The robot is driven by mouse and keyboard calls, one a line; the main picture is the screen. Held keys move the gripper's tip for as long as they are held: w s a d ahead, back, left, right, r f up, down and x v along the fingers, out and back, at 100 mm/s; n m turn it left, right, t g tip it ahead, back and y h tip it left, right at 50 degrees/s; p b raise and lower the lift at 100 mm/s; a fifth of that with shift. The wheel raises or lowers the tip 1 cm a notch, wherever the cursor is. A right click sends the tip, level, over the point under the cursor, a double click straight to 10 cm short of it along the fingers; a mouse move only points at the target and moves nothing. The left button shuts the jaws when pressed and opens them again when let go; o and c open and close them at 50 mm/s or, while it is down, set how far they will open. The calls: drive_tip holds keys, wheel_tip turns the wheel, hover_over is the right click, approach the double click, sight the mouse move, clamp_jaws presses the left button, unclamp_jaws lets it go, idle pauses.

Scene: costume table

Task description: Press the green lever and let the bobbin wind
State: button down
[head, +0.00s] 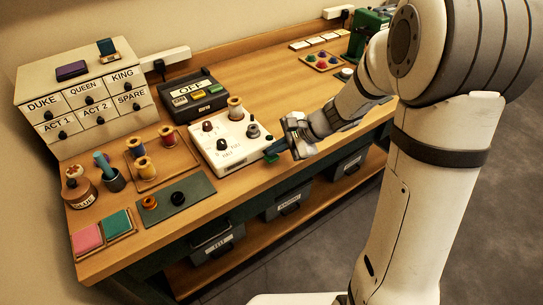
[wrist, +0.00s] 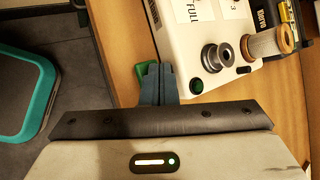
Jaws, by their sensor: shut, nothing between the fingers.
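The white winder box (head: 226,153) stands near the table's front edge, with dark knobs on top. It also shows in the wrist view (wrist: 172,42). A grey metal bobbin (wrist: 216,56) sits at its corner, also visible in the head view (head: 253,131). A small round green light or button (wrist: 197,86) is beside the bobbin. The green lever (wrist: 143,71) sticks out from the box's side, partly hidden by my fingers. My gripper (wrist: 154,70) is shut and empty, its fingertips over or against the lever; exact contact is unclear. Whether the bobbin turns cannot be told.
A thread spool (wrist: 265,45) stands beside the bobbin. A dark box marked OFF (head: 195,98) is behind the winder. A green mat (head: 174,198) and spool tray (head: 160,165) lie left.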

sight(276, 157)
drive_tip(key=shift+f+b, duration=0.85)
idle(0.5)
idle(0.3)
drive_tip(key=shift+r+p, duration=1.05)
drive_tip(key=shift+r, duration=0.35)
drive_tip(key=shift+r, duration=0.1)
wheel_tip(276, 157, up, 5)
drive_tip(key=p, duration=0.3)
drive_tip(key=shift+p, duration=0.35)
